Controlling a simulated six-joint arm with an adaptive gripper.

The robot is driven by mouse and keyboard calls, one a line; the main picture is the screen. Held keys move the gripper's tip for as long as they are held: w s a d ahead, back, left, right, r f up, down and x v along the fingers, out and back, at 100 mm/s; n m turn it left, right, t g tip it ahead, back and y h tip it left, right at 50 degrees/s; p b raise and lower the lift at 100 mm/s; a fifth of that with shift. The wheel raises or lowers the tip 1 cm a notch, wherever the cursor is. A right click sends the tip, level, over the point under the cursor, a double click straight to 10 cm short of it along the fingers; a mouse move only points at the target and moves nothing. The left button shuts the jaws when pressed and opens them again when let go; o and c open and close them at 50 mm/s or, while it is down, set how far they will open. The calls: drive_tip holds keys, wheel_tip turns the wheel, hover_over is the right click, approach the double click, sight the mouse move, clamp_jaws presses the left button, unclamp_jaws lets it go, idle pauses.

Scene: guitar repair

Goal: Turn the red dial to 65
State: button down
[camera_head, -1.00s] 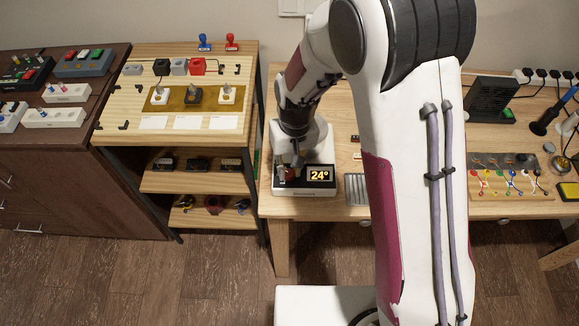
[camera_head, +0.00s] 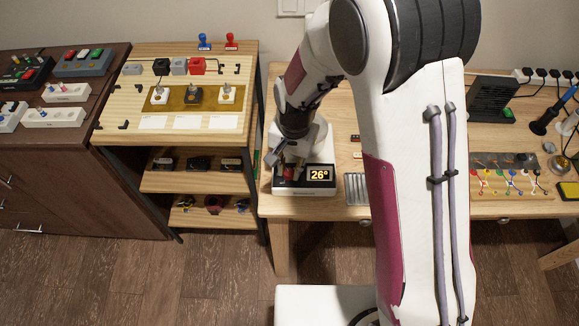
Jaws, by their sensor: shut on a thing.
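The red dial (camera_head: 289,172) sits on the left part of the dark top of a white device (camera_head: 305,191) on the wooden table. The device's display (camera_head: 320,175) reads 26° in yellow digits. My gripper (camera_head: 286,166) points down at the dial and is shut on it. The fingers partly cover the dial, so its exact grip and any pointer mark are hard to see.
A grey ribbed tray (camera_head: 357,188) lies just right of the device. My own arm covers the middle of the table. A wooden shelf unit (camera_head: 192,140) stands to the left. A component board (camera_head: 508,180) lies far right.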

sight(292, 173)
idle(0.4)
drive_tip(key=c, duration=1.8)
unclamp_jaws()
drive_tip(key=shift+r, duration=0.15)
drive_tip(key=shift+s+d+r, duration=0.1)
drive_tip(key=shift+d+r, duration=0.1)
drive_tip(key=shift+r, duration=2.75)
drive_tip(key=shift+s+d+r, duration=0.1)
drive_tip(key=shift+d+r, duration=0.05)
drive_tip(key=shift+r, duration=2.75)
